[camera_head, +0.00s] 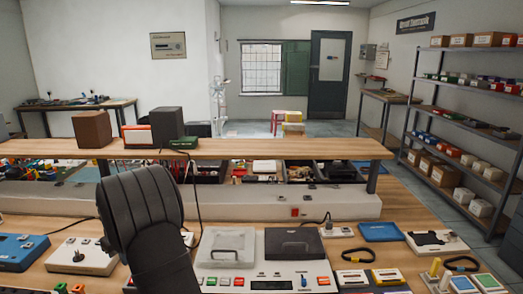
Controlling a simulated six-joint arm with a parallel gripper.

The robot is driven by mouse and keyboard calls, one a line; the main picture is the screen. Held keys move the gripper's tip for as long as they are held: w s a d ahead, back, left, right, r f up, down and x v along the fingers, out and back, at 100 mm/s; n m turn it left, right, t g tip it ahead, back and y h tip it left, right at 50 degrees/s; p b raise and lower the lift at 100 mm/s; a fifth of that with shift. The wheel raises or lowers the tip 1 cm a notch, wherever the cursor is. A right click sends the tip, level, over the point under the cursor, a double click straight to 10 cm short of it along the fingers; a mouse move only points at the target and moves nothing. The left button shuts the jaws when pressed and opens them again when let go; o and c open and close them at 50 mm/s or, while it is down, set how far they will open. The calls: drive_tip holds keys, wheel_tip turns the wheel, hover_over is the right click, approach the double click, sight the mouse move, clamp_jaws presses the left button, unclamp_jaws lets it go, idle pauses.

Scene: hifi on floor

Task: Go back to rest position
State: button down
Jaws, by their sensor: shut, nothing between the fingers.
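A black ribbed part of my own arm (145,212) rises at the lower left of the head view, in front of the workbench (350,212). The fingers of my gripper do not show in this view. The arm hides part of the bench top and the bins behind it.
On the bench, a console with a clear-lidded box (226,246) and a black case (293,243) stands right of my arm. A white device (82,254) stands left. A raised wooden shelf (270,149) with speakers (92,129) runs behind. A blue tray (381,232) lies right.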

drive_tip(key=shift+f, duration=3.55)
drive_tip(key=shift+r, duration=0.2)
drive_tip(key=d+r+n+y, duration=0.1)
drive_tip(key=d+r, duration=0.2)
drive_tip(key=r, duration=0.3)
drive_tip(key=d+r+n, duration=0.2)
drive_tip(key=d+r, duration=0.1)
drive_tip(key=r, duration=0.3)
drive_tip(key=w+d+r+n+g+y, duration=0.1)
drive_tip(key=d+r+n, duration=0.1)
drive_tip(key=r, duration=0.4)
drive_tip(key=shift+d+r+y, duration=0.3)
drive_tip(key=shift+d, duration=0.1)
